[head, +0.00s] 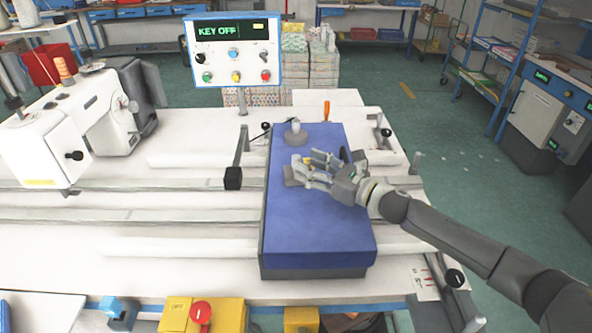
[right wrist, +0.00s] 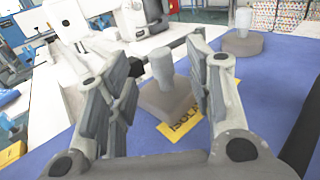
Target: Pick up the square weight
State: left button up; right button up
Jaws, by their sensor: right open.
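The square weight (right wrist: 168,100) is a grey block with a pale upright knob on top. It stands on the blue padded top (head: 315,225) of a box on the machine table. My right gripper (right wrist: 158,72) is open, with its fingers on both sides of the weight and gaps showing in the right wrist view. In the head view the right gripper (head: 308,168) reaches in from the right over the blue top, and its fingers partly hide the square weight (head: 290,176). My left gripper is not in view.
A round weight (head: 296,136) with a knob stands farther back on the blue top. A yellow tag (right wrist: 182,124) lies by the square weight. A black-ended lever (head: 233,178) is left of the box. A sewing machine (head: 85,120) and a control panel (head: 235,50) stand beyond.

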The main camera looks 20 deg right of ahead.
aim_at(297, 156)
jog(key=x, duration=0.1)
jog(key=p+x, duration=0.2)
jog(key=x, duration=0.1)
jog(key=shift+w+r, duration=0.1)
jog(key=shift+r, duration=0.2)
jog(key=shift+w+a+f, duration=0.1)
jog(key=shift+w+a, duration=0.1)
jog(key=shift+w, duration=0.05)
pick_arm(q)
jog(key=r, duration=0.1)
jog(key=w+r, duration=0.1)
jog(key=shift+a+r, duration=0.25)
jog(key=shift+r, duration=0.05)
pick_arm(e)
jog(key=shift+c, duration=1.4)
grip_shut()
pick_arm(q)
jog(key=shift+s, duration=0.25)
